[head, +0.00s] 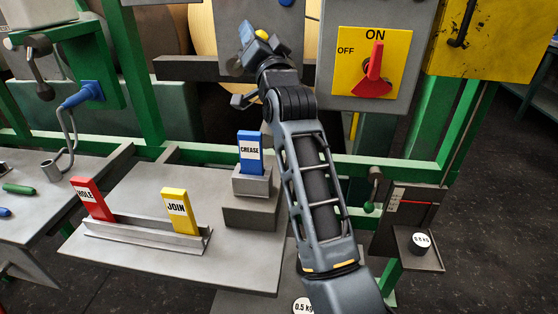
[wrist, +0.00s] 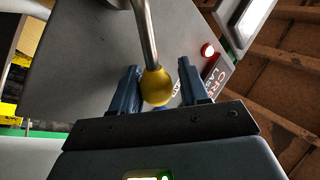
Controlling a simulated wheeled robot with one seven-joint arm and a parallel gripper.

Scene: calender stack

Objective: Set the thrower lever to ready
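A metal lever with a yellow ball knob (wrist: 156,87) shows in the wrist view, its rod running up from the knob in front of a grey panel. No readable label names it as the thrower lever. My gripper (wrist: 158,66) has its two blue fingers apart, one on each side of the knob. The knob sits between them near the palm; firm contact on either side is not clear. In the head view, the yellow knob (head: 262,34) shows small at my gripper (head: 264,20), at the top centre. The lever's rod and pivot cannot be made out there.
A red ON/OFF switch (head: 375,70) on a yellow plate stands right of my arm. Blue CREASE (head: 250,152), yellow JOIN (head: 180,210) and red HOLE (head: 92,198) blocks stand below. A red lamp (wrist: 207,50) glows beside a partly readable sign. Green frame posts surround the machine.

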